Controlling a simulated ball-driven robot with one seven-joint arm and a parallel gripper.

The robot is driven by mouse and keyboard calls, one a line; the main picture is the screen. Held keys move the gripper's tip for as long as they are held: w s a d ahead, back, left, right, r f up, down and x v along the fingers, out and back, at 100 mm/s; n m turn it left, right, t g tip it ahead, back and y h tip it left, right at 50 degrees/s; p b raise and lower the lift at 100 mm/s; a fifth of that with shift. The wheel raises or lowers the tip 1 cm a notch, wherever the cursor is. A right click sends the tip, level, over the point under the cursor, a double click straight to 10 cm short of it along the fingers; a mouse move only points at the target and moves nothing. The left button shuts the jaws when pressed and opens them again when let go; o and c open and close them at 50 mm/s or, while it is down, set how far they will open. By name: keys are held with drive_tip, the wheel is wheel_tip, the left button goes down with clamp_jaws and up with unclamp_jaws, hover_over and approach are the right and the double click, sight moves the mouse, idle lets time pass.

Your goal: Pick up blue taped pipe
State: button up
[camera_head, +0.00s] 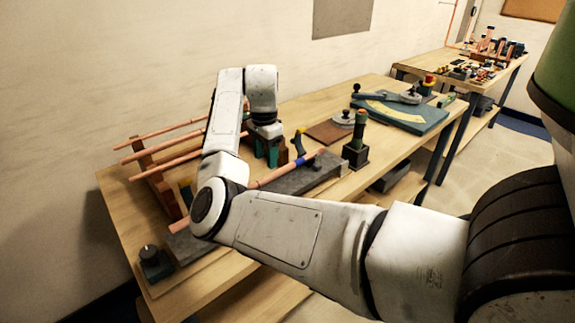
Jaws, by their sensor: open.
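A copper pipe with a band of blue tape (303,160) lies at a slant over a long grey block (318,174) on the near workbench. My gripper (271,162), with teal fingers, points down just behind and to the left of the taped band. The gripper is open and looks empty. I cannot tell how high its fingertips are above the bench.
Several copper pipes (165,138) rest on a wooden rack at the left. A teal plate with a lever (402,115) lies farther right. A second bench (436,62) with copper parts stands behind.

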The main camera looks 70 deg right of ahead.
sight(256, 184)
drive_tip(key=shift+d+f+p, duration=0.1)
drive_tip(key=shift+f+p, duration=0.75)
drive_tip(key=shift+f, duration=2.65)
drive_tip(key=shift+c, duration=0.2)
clamp_jaws()
drive_tip(key=shift+r, duration=0.1)
